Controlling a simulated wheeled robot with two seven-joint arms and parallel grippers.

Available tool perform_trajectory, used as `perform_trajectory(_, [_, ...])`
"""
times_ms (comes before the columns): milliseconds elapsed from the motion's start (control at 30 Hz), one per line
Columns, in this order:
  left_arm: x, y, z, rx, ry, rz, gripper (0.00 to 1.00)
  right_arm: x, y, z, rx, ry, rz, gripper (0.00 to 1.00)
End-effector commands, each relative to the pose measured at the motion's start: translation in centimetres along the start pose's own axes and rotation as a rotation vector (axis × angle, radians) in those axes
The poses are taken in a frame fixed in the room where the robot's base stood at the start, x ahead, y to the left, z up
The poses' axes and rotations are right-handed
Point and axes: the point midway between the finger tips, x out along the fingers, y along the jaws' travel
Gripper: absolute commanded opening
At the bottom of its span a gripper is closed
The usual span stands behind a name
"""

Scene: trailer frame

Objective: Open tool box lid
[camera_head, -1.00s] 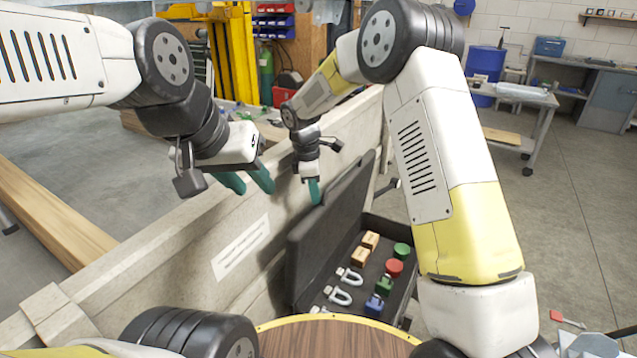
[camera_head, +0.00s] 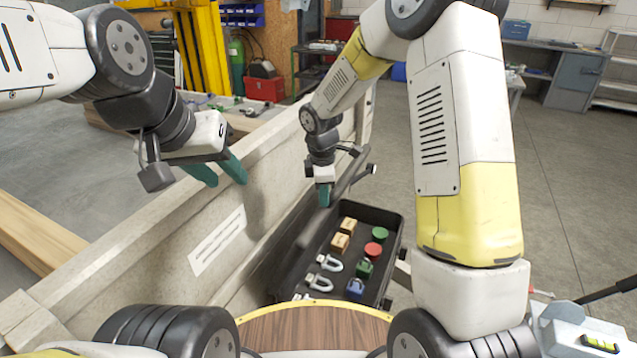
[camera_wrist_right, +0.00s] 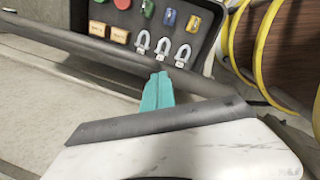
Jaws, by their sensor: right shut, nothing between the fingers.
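The black tool box (camera_head: 394,240) is open, with its contents showing, beside the pale trailer wall. Its dark lid (camera_head: 302,238) stands raised along the box's left side, close to the wall, and looks narrow from the head. In the right wrist view the lid (camera_wrist_right: 120,55) crosses as a dark bar. My right gripper (camera_head: 324,196) is shut and empty, its teal fingertips at the lid's upper edge; they also show in the wrist view (camera_wrist_right: 159,88). Whether they touch the lid I cannot tell. My left gripper (camera_head: 222,175) is open and empty above the trailer wall.
The box holds tan blocks (camera_head: 340,243), shackles (camera_head: 326,265) and red, green and blue pieces (camera_head: 374,249). The trailer wall (camera_head: 150,240) runs diagonally left of the box. A round wooden top (camera_head: 318,332) is in front. Open floor lies to the right.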

Motion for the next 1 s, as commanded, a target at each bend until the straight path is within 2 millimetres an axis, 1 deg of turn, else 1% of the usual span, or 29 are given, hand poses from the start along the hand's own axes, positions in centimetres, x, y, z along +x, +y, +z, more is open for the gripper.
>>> perform_trajectory(133, [0.0,0.0,0.0,0.0,0.0,0.0,0.36,-0.1,0.0,0.0,0.0,0.0,0.0,0.0])
perform_trajectory(233, [0.0,0.0,0.0,0.0,0.0,0.0,0.36,-1.0,0.1,-0.1,0.001,0.001,0.002,0.0])
perform_trajectory(500, [0.0,0.0,0.0,0.0,0.0,0.0,0.36,-5.5,0.1,0.0,0.002,0.001,0.003,0.0])
perform_trajectory(733, [0.0,0.0,0.0,0.0,0.0,0.0,0.36,-8.1,-0.1,0.2,0.015,0.001,0.006,0.0])
perform_trajectory(867, [0.0,0.0,0.0,0.0,0.0,0.0,0.36,-10.3,-0.9,1.4,0.11,0.011,0.029,0.0])
perform_trajectory(1000, [0.0,0.0,0.0,0.0,0.0,0.0,0.36,-14.1,-3.1,3.7,0.31,0.04,0.072,0.0])
